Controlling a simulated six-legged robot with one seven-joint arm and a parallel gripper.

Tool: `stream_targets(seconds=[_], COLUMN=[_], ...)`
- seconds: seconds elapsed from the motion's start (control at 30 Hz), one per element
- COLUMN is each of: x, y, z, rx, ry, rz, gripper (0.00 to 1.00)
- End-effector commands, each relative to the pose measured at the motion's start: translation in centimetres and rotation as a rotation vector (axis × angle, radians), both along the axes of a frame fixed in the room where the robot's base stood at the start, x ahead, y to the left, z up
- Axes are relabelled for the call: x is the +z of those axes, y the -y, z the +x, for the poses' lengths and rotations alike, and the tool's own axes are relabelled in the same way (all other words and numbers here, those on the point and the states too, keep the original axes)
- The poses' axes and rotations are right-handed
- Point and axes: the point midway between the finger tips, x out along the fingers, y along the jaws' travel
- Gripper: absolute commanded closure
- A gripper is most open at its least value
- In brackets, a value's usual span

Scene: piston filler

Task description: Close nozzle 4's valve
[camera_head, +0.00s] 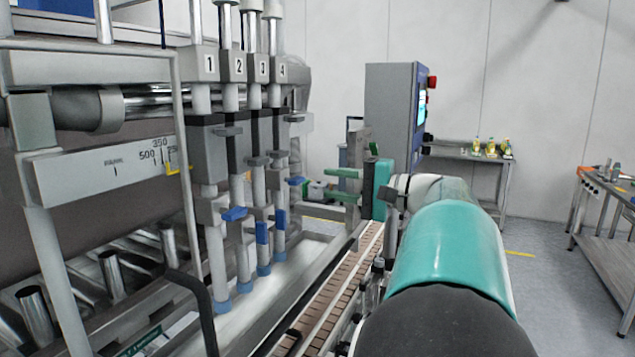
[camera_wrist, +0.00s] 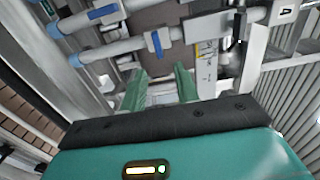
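Nozzle 4 (camera_head: 279,238) is the farthest in a row of numbered upright nozzles on the filler. Its blue valve handle (camera_head: 295,181) lies crosswise to its pipe. In the wrist view, the number 4 label (camera_wrist: 285,12) is at the top right, and the blue handle (camera_wrist: 155,43) again lies across the pipe. My gripper (camera_head: 335,184) points left toward the nozzles, to the right of that handle and apart from it. In the wrist view, its two green fingers (camera_wrist: 160,86) are spread with nothing between them, with the handle beyond their tips.
Nozzle 3's handle (camera_head: 280,220) and nozzle 2's handle (camera_head: 262,232) lie along their pipes; nozzle 1's handle (camera_head: 235,214) is crosswise. A conveyor (camera_head: 335,290) runs below. A control cabinet (camera_head: 391,110) stands behind my gripper. Tables are at the right.

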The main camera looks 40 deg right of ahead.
Motion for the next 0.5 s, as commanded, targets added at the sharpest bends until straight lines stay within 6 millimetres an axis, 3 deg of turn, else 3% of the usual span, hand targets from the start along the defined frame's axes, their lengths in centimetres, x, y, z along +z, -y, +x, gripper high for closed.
stream_targets(seconds=[0.2,0.5], x=[0.0,-0.1], y=[1.8,2.7], z=[-4.6,-7.4], rx=[-0.005,0.000], ry=[-0.001,-0.001], rz=[0.001,0.001], gripper=[0.69,0.69])
